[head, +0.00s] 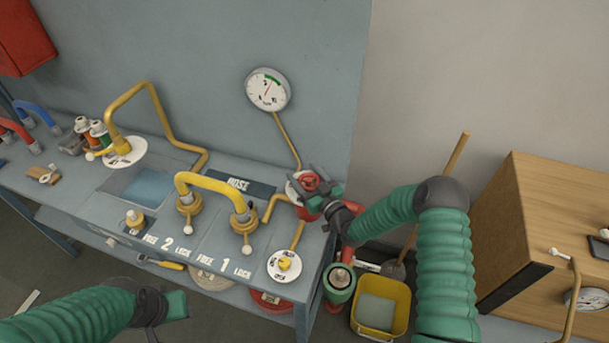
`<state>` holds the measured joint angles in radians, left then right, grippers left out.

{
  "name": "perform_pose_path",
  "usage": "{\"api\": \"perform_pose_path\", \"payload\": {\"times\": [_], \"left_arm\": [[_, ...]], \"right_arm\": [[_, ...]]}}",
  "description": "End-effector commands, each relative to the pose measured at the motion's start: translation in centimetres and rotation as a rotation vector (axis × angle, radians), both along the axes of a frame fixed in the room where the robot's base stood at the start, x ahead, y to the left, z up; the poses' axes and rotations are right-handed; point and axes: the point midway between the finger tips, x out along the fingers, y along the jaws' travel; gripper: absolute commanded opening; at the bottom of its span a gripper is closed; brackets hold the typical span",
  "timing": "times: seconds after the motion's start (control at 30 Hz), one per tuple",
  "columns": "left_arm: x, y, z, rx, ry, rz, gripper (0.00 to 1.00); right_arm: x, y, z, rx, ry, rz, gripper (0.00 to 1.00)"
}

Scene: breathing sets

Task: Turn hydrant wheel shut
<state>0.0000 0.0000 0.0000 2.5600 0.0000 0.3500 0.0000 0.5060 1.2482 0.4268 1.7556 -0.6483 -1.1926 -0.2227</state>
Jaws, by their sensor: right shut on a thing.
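The red hydrant wheel (309,180) is at the right end of the grey workbench, on a red hydrant body with a white round plate behind it. My left gripper (162,312) is low at the left, in front of the bench and far from the wheel. I cannot make out its fingers clearly.
A yellow bucket (400,296) stands on the floor at right, near a wooden cabinet (490,225). A broom handle (456,153) leans behind my right arm.

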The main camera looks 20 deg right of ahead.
Motion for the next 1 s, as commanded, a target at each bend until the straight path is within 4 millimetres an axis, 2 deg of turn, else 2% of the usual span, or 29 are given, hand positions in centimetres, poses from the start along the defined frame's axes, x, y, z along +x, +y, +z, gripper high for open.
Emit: {"api": "perform_pose_path", "payload": {"times": [0.57, 0.6, 0.77, 1.0], "left_arm": [[0.00, 0.00, 0.01, 0.000, 0.000, 0.000, 0.36], [0.00, 0.00, 0.01, 0.000, 0.000, 0.000, 0.36], [0.00, 0.00, 0.01, 0.000, 0.000, 0.000, 0.36], [0.00, 0.00, 0.00, 0.000, 0.000, 0.000, 0.36]], "right_arm": [[0.10, -0.09, 0.20, 0.000, -0.005, -0.003, 0.24], [0.11, -0.10, 0.21, 0.000, -0.005, -0.003, 0.66], [0.07, -0.07, 0.17, 0.000, -0.004, -0.002, 0.86], [-0.01, -0.03, 0.15, 0.000, -0.003, -0.001, 0.86]]}}
